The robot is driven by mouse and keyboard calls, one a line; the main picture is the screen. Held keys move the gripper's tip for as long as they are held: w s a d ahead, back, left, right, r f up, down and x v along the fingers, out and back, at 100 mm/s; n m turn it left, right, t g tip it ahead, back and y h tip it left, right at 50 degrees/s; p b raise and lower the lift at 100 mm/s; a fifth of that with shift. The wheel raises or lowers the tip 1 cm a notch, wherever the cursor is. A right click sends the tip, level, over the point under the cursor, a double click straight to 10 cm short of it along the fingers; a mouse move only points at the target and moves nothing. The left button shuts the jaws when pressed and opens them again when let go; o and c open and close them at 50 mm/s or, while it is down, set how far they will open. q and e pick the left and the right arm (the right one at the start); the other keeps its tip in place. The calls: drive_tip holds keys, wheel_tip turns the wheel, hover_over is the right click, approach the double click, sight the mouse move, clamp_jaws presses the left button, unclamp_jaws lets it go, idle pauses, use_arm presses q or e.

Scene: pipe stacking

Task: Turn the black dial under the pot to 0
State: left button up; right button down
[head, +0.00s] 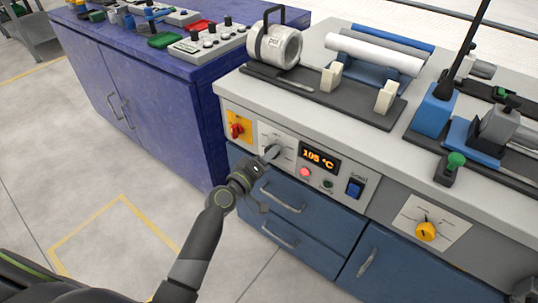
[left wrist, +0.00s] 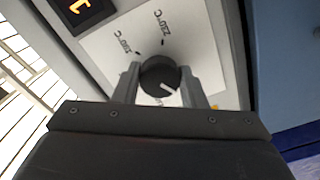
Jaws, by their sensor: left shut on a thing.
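The black dial (left wrist: 159,76) sits on a white scale plate (left wrist: 196,24) with temperature marks around it, seen in the left wrist view. A white pointer line on the dial points down toward the lower right of that picture. My left gripper (left wrist: 160,88) is shut on the dial, one finger on each side. In the head view my left gripper (head: 268,156) reaches the scale plate on the bench front and hides most of the dial. The pot (head: 275,45), a light cylinder with a black handle, stands on the bench above. My right gripper is not in view.
Right of the dial are an orange display (head: 319,158) reading 105 °C, a red button (head: 305,172) and a blue switch (head: 355,187). A red knob on a yellow plate (head: 238,127) is at its left. Blue drawers (head: 285,200) with handles lie below.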

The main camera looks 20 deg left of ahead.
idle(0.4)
use_arm(q)
drive_tip(key=o, duration=0.9)
drive_tip(key=shift+o, duration=0.4)
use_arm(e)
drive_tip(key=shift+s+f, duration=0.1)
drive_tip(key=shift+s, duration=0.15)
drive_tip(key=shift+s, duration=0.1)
use_arm(q)
drive_tip(key=b+v, duration=0.2)
drive_tip(key=v, duration=1.5)
drive_tip(key=shift+s, duration=0.2)
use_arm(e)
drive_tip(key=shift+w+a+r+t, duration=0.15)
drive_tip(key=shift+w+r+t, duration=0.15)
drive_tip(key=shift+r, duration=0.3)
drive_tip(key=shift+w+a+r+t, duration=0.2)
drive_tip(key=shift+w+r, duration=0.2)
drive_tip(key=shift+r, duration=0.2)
use_arm(q)
drive_tip(key=shift+a, duration=0.1)
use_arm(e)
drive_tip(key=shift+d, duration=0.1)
